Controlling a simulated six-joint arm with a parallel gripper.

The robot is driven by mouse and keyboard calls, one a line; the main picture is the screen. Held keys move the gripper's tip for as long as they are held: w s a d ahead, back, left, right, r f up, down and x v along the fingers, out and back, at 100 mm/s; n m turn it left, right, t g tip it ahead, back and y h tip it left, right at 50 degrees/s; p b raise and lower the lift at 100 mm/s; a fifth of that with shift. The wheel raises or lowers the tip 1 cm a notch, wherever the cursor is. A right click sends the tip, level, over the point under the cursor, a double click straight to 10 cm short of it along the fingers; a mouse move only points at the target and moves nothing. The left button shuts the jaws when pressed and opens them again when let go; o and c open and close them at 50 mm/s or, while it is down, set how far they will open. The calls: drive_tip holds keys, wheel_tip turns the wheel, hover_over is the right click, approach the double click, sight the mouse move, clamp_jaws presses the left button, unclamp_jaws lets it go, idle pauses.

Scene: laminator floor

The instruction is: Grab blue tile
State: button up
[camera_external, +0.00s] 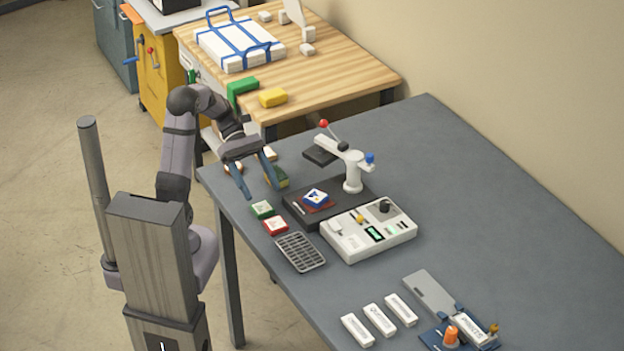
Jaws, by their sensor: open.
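The blue tile (316,197), with a white pattern on top, sits on a red piece on the black base plate (296,211) of a press-like device. My gripper (262,192) is open, its two blue-grey fingers pointing down near the table's left edge. It is to the left of the blue tile and apart from it. Nothing shows between the fingers. A green tile (262,209) and a red tile (275,226) lie on the table below my gripper in the picture. Another tile (282,179) is partly hidden behind the right finger.
The device's white post (353,183) and lever arm stand behind the blue tile. A white control box (369,230) and a dark grid tray (300,252) are close by. White blocks (380,320) lie near the front. The grey table's (490,210) right side is clear.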

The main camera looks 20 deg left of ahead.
sight(316, 196)
drive_tip(key=w+d+h+p, duration=0.1)
drive_tip(key=d, duration=0.1)
drive_tip(key=w+d+r+n+t+h+p, duration=0.1)
drive_tip(key=w+d, duration=0.1)
drive_tip(key=d, duration=0.1)
drive_tip(key=w+d+n+t+h+p, duration=0.1)
drive_tip(key=d, duration=0.1)
drive_tip(key=shift+w+d+r+h, duration=0.2)
drive_tip(key=shift+d+r+h, duration=0.05)
drive_tip(key=shift+h, duration=0.15)
drive_tip(key=shift+w+d+f+n+t, duration=0.1)
drive_tip(key=shift+w+d+n+t, duration=0.2)
drive_tip(key=shift+n+t, duration=0.1)
drive_tip(key=shift+r+p+x, duration=0.1)
drive_tip(key=shift+p+x, duration=0.35)
drive_tip(key=shift+x, duration=1)
drive_tip(key=shift+r+p+x, duration=0.15)
drive_tip(key=shift+p+x, duration=0.3)
drive_tip(key=shift+x, duration=1.85)
drive_tip(key=c, duration=1.3)
